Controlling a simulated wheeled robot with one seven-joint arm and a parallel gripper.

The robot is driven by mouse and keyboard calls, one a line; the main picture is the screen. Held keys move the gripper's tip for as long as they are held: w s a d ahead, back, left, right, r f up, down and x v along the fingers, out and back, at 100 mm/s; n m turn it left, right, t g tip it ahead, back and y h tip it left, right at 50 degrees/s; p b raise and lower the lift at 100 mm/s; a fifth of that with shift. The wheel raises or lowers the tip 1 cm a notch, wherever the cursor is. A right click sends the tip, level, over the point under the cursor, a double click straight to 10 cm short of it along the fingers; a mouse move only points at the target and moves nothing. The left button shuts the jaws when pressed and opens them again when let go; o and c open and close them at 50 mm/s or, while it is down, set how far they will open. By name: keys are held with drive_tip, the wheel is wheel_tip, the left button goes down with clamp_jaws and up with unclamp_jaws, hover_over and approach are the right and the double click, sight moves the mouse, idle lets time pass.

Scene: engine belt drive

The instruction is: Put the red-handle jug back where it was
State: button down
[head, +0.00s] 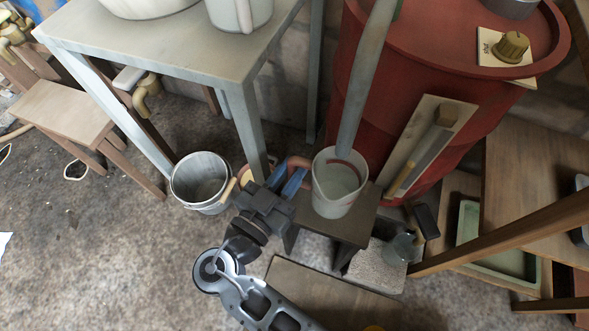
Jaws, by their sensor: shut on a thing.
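The jug (338,190) is whitish with a red handle (297,162) on its left side. It is at the dark low stool (352,228) in front of the red barrel. My gripper (291,180) has blue fingers and is shut on the red handle from the left. The jug looks upright. Its base is over the stool top, but I cannot tell whether it rests on it or hangs just above. The fingertips partly hide the handle.
A grey-blue table (180,50) stands behind left, with a metal bucket (201,182) by its leg. The red barrel (400,100) is behind the jug. A slanted pole (362,85) passes close above the jug. Wooden shelving (535,180) is at right. Floor (110,250) at left is clear.

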drive_tip(key=shift+w+f+b, duration=0.1)
drive_tip(key=shift+f+b, duration=0.1)
drive_tip(key=shift+b, duration=0.1)
drive_tip(key=c, duration=1)
unclamp_jaws()
drive_tip(key=shift+a, duration=0.1)
drive_tip(key=shift+r, duration=0.15)
drive_tip(key=shift+r+p, duration=0.3)
drive_tip(key=shift+p, duration=0.2)
drive_tip(key=v, duration=1.2)
drive_tip(key=shift+f+p, duration=0.3)
drive_tip(key=shift+p, duration=0.1)
